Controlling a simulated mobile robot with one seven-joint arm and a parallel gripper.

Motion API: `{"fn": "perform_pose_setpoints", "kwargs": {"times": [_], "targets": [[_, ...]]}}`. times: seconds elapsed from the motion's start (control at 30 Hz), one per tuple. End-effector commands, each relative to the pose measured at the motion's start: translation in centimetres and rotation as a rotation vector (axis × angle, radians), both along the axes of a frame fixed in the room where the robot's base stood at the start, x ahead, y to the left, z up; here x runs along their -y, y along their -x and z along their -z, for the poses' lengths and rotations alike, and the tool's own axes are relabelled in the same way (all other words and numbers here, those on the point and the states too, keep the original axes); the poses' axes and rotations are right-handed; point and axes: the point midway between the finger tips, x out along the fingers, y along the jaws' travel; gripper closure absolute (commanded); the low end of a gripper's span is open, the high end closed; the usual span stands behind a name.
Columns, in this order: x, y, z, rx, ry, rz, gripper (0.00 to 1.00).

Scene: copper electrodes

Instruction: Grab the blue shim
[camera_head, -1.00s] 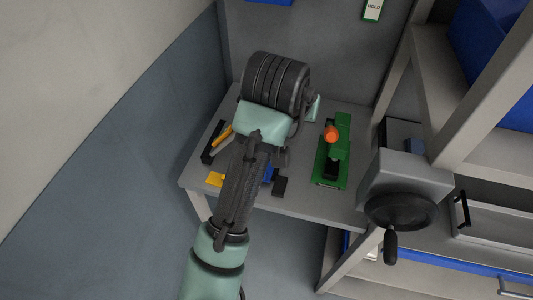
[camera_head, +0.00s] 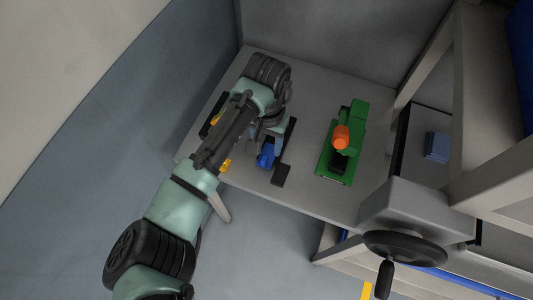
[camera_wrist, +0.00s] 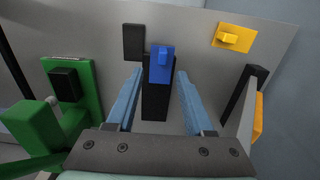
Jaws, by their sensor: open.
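The blue shim (camera_wrist: 161,64) is a small blue plate with a raised tab. In the wrist view it lies on or against a black block (camera_wrist: 154,103), between and just beyond the fingertips of my gripper (camera_wrist: 158,72). The two light-blue fingers are apart, one on each side of the black block, with nothing gripped. In the head view the blue shim (camera_head: 266,155) shows just beyond the end of my arm, near the table's front edge. My gripper (camera_head: 272,145) is partly hidden there by the arm.
A green fixture (camera_head: 345,143) with an orange knob stands to the right on the grey table (camera_head: 308,170). A yellow plate (camera_wrist: 232,37) with a tab and a second black stand (camera_wrist: 236,96) with a yellow piece lie nearby. A small black block (camera_head: 281,175) is close to the shim.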

Motion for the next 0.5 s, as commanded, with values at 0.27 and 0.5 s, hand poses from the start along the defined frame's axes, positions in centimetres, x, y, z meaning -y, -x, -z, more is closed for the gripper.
{"fn": "perform_pose_setpoints", "kwargs": {"times": [0.27,0.5], "targets": [[-0.3,0.1,2.4,-0.002,-0.002,-0.002,0.47],[-0.4,0.1,5.5,-0.001,-0.001,0.0,0.47]]}}
